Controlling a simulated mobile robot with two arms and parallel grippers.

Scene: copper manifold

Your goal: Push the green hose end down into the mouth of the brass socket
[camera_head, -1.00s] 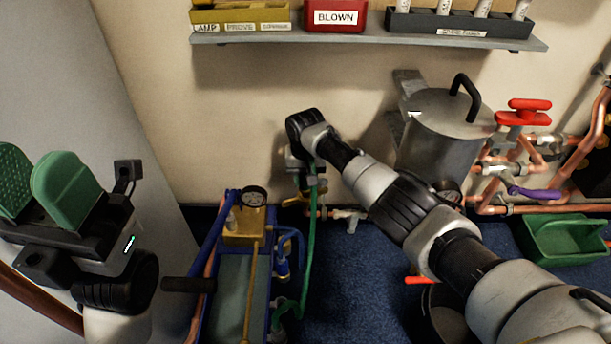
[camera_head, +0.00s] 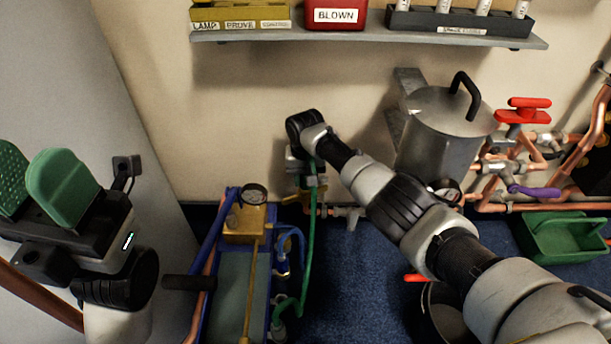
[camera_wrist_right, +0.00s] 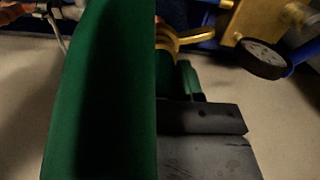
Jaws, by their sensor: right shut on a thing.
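My right gripper (camera_head: 308,180) points down in front of the wall, shut on the green hose end. The green hose (camera_head: 309,245) hangs below it and curves down to the left towards the floor. The held end is hidden by the gripper. In the right wrist view a large green finger pad fills the left half, with a short green piece (camera_wrist_right: 187,78) beside it that may be hose. A brass loop (camera_wrist_right: 188,38) lies just beyond. I cannot make out the brass socket's mouth or whether the hose touches it. My left gripper (camera_head: 38,185) is open and empty at the left.
A blue-framed pump rig with a brass block (camera_head: 246,222) and gauge (camera_head: 254,195) stands left of the hose. A grey lidded pot (camera_head: 440,130) and copper pipes (camera_head: 540,207) are at the right. A shelf (camera_head: 365,40) runs above. A green tray (camera_head: 562,240) sits at right.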

